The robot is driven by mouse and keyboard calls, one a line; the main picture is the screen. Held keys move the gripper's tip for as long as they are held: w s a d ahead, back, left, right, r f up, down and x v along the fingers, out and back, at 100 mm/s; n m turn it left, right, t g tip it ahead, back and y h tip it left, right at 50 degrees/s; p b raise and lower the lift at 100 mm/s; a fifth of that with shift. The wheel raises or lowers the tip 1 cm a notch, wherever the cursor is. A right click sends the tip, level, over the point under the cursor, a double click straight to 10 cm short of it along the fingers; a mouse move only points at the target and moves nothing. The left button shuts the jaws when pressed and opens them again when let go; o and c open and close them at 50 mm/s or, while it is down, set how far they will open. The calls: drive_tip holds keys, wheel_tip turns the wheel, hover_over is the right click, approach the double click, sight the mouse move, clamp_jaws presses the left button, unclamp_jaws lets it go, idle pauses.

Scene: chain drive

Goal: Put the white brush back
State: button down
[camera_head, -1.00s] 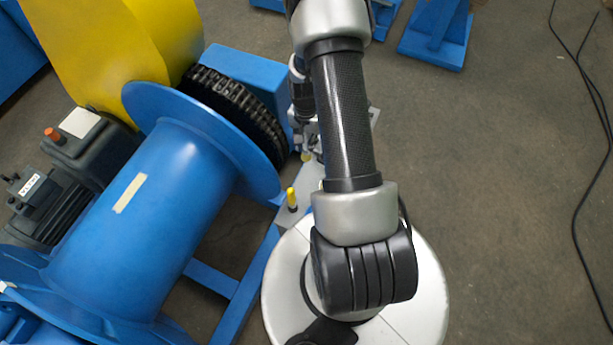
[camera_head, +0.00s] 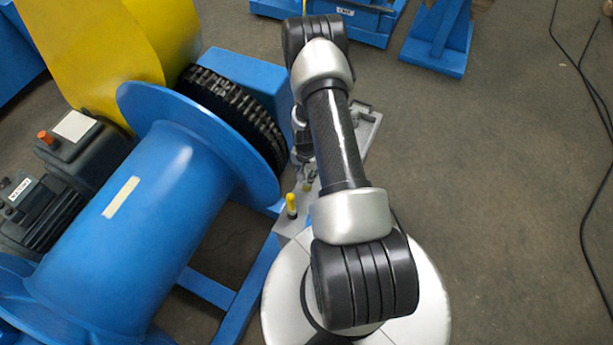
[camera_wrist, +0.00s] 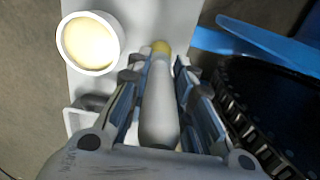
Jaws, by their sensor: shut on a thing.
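The white brush (camera_wrist: 158,110) lies lengthwise between the two fingers of my gripper (camera_wrist: 160,85) in the wrist view. The fingers are shut on its smooth white body. A yellow end shows at its far tip, above a pale grey surface (camera_wrist: 110,8); I cannot tell whether it touches that surface. In the head view my arm hides the brush and most of my gripper.
A round white pot (camera_wrist: 90,43) with cream-coloured contents stands left of the brush. A dark chain wheel (camera_wrist: 265,110) is close on the right. In the head view, a small yellow-topped object (camera_head: 291,205) stands near the blue drum (camera_head: 140,220). Floor on the right is clear except for black cables.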

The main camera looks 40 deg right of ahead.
drive_tip(key=shift+f, duration=0.3)
drive_tip(key=shift+f, duration=0.15)
drive_tip(key=c, duration=1.4)
unclamp_jaws()
